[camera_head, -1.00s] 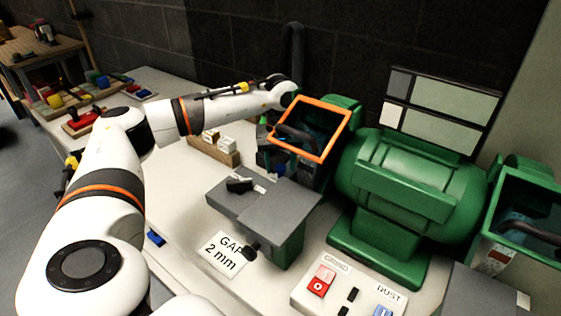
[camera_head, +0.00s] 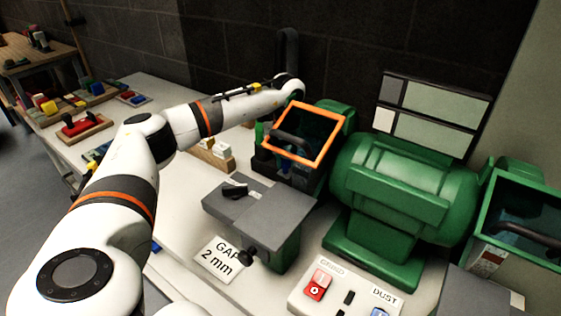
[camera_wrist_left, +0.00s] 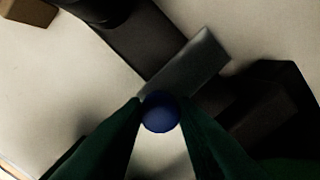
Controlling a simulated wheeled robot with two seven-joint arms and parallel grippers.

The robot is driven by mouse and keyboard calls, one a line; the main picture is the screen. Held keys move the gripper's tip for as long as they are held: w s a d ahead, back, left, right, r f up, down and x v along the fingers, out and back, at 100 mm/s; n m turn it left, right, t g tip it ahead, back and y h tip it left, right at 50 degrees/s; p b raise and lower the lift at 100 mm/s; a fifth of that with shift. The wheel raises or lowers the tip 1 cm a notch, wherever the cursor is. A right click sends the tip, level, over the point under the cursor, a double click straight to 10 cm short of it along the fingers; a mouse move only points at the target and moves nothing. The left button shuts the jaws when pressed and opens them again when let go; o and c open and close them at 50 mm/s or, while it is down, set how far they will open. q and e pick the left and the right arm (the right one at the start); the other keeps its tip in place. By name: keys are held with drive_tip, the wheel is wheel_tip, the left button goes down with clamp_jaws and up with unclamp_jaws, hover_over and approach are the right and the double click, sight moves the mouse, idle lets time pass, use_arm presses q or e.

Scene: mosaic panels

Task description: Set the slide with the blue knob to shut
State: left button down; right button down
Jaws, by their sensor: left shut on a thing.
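In the left wrist view, the round blue knob (camera_wrist_left: 160,112) sits between the two dark green fingertips of my left gripper (camera_wrist_left: 160,118), which is shut on it. A flat grey bar (camera_wrist_left: 190,66) runs up and right from the knob, over a dark part. In the head view my left arm reaches across to the far side of the grinder, beside the orange-framed shield (camera_head: 318,162). The shield and arm hide the fingertips and the knob there. My right gripper is not in view.
The green grinder (camera_head: 395,195) stands right of the shield. A grey tool rest (camera_head: 262,215) with a black knob (camera_head: 247,257) is in front, near the GAP 2 mm card (camera_head: 217,260). A switch box (camera_head: 335,292) is at the front. A wooden block (camera_head: 212,158) stands under my arm.

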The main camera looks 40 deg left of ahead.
sight(287, 161)
use_arm(q)
drive_tip(key=shift+w+r, duration=0.15)
drive_tip(key=shift+r, duration=0.05)
drive_tip(key=c, duration=1.6)
unclamp_jaws()
drive_tip(key=o, duration=0.5)
drive_tip(key=shift+w+f, duration=0.15)
drive_tip(key=shift+c, duration=0.2)
wheel_tip(287, 161, up, 12)
